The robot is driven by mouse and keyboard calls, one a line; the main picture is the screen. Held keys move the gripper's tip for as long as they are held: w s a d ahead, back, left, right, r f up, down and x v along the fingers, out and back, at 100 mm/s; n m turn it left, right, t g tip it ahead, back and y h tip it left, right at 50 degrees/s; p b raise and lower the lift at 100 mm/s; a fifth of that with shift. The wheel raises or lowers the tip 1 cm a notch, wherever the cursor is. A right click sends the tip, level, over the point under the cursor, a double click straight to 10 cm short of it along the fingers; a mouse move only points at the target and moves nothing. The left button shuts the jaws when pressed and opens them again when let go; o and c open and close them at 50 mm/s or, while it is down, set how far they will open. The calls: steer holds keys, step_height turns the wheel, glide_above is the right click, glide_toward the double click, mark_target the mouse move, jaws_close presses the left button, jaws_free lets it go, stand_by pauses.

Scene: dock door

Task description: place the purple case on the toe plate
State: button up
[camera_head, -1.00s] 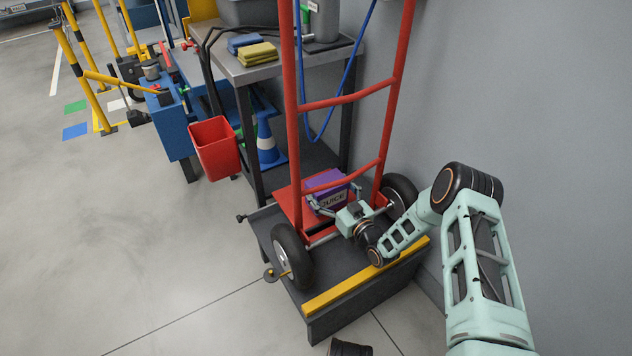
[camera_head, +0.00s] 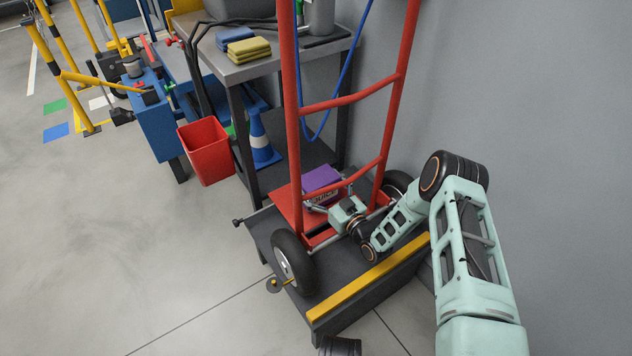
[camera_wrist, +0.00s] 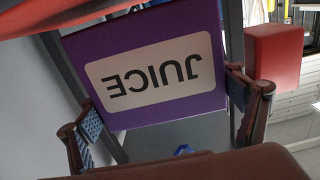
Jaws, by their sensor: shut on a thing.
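The purple case (camera_head: 321,180), with a white JUICE label, is behind the lower rungs of the red hand truck (camera_head: 291,110). My gripper (camera_head: 325,203) reaches in from the front right, between the uprights, and is shut on the case. In the wrist view the case (camera_wrist: 150,70) sits between my two fingers (camera_wrist: 160,98), its label reading upside down. The red toe plate (camera_head: 286,204) shows to the left of and below the case. A rung and my gripper hide the case's lower part, so I cannot tell whether it touches the plate.
The truck's black wheel (camera_head: 293,260) stands on a dark platform with a yellow edge (camera_head: 365,280). A grey workbench (camera_head: 240,68), a red bin (camera_head: 205,150) and a blue cone (camera_head: 261,142) are to the left. A blue hose hangs by the uprights; a wall is at right.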

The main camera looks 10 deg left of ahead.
steer(key=shift+w+f, duration=0.1)
steer(key=shift+f, duration=0.5)
steer(key=shift+f, duration=0.15)
steer(key=o, duration=1.6)
steer(key=p+v, duration=0.2)
steer(key=v, duration=0.5)
steer(key=shift+s+d, duration=0.2)
steer(key=shift+s, duration=0.05)
